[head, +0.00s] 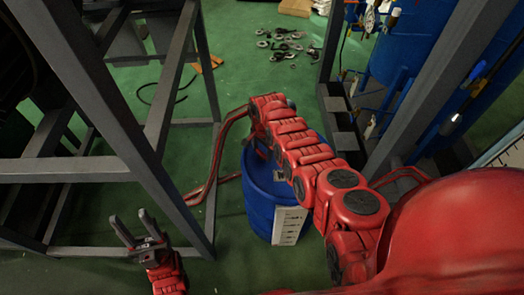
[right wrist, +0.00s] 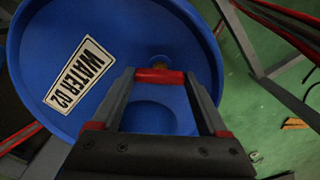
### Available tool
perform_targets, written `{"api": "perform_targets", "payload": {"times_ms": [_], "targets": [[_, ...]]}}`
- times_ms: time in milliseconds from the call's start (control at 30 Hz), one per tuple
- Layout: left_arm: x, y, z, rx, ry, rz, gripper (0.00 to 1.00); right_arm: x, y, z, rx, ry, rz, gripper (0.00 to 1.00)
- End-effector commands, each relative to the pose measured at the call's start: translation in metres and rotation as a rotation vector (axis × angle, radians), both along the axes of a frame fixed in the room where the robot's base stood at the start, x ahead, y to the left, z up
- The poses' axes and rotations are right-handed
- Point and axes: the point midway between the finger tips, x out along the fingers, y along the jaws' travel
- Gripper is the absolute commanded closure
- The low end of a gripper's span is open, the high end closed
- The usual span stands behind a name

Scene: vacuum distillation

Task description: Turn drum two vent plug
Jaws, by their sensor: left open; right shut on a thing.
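The blue drum (head: 258,207) stands on the floor below my right arm in the head view. Its lid (right wrist: 120,35) fills much of the right wrist view, with a white "WATER 02" label (right wrist: 78,76). My right gripper (right wrist: 160,77) is shut on this red piece. In the head view my arm hides the plug. My left gripper (head: 137,229) is open and empty, left of the drum.
A grey steel frame (head: 165,105) stands left of the drum and another grey post (head: 425,80) to the right. Red tubing (head: 214,165) runs beside the drum. Blue tanks (head: 410,45) stand at back right. Small dark parts (head: 285,44) lie on the green floor.

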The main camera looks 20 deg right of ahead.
Motion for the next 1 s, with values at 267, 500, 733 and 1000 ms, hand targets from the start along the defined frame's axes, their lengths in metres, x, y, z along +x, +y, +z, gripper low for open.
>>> {"api": "perform_targets", "payload": {"times_ms": [267,500,733,1000], "targets": [[0.0000,0.0000,0.0001,0.000,0.000,0.000,0.50,0.0002,0.0002,0.0002,0.000,-0.001,0.019,0.78],[0.0000,0.0000,0.0005,0.000,0.000,0.000,0.50,0.0000,0.0002,0.0003,0.000,0.000,0.126,0.78],[0.0000,0.0000,0.0011,0.000,0.000,0.000,0.50,0.0000,0.0001,0.0003,0.000,0.000,0.316,0.78],[0.0000,0.0000,0.0017,0.000,0.000,0.000,0.50,0.0000,-0.0001,0.0004,0.000,0.000,0.573,0.78]]}}
